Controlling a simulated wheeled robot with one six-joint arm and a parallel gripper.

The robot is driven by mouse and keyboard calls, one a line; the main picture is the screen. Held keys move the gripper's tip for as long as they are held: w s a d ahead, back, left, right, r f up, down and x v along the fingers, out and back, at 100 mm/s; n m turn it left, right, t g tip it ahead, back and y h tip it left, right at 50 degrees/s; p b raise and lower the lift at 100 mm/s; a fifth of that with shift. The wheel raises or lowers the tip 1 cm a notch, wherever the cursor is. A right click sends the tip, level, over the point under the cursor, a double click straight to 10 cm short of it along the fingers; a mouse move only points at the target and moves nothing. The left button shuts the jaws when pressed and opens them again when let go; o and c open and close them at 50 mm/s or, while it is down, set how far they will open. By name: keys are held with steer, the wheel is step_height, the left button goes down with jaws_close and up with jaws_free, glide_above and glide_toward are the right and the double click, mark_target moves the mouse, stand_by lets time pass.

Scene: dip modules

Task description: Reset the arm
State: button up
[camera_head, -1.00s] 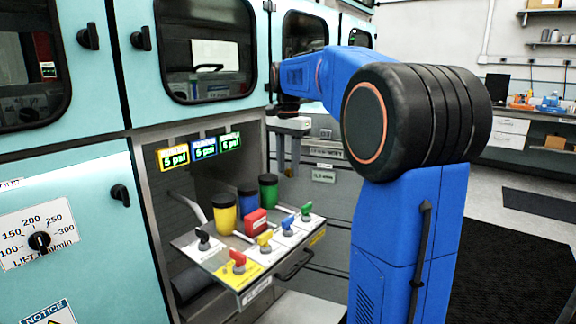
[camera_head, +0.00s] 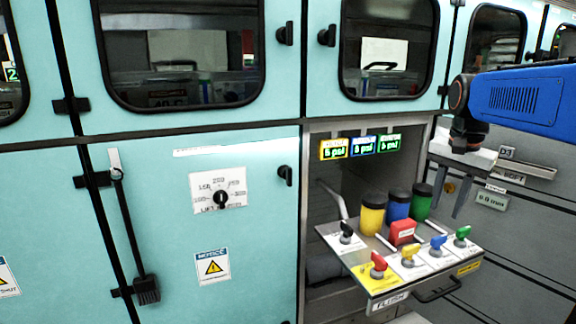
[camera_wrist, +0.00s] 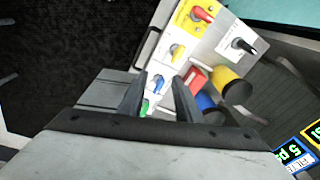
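My gripper (camera_head: 451,192) hangs from my blue arm at the right of the head view, above and to the right of the valve panel. Its two dark fingers point down and stand apart with nothing between them. In the wrist view the gripper (camera_wrist: 160,85) also shows open and empty. The valve panel (camera_head: 346,237) carries black, red, yellow, blue and green knobs. The wrist view shows the red knob (camera_wrist: 202,14) and the yellow knob (camera_wrist: 177,53) beyond the fingers. The fingers overlap part of the panel there.
Yellow, blue and green canisters stand behind the knobs, with the yellow canister (camera_head: 372,214) leftmost. A red block (camera_head: 402,232) sits before them. Three pressure displays (camera_head: 362,147) are above. Teal cabinet doors (camera_head: 130,215) fill the left. Grey drawers (camera_head: 520,250) lie behind my gripper.

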steer(key=s+a+f+n+t, duration=0.1)
steer(key=s+a+f+n, duration=0.3)
steer(key=s+f, duration=0.4)
steer(key=s+a+f+n+t, duration=0.2)
steer(key=s+a+f+n, duration=0.3)
steer(key=s, duration=0.8)
step_height(320, 180, down, 4)
steer(key=shift+s+a+r+n, duration=0.15)
steer(key=shift+a+r+n, duration=0.05)
steer(key=shift+n, duration=0.4)
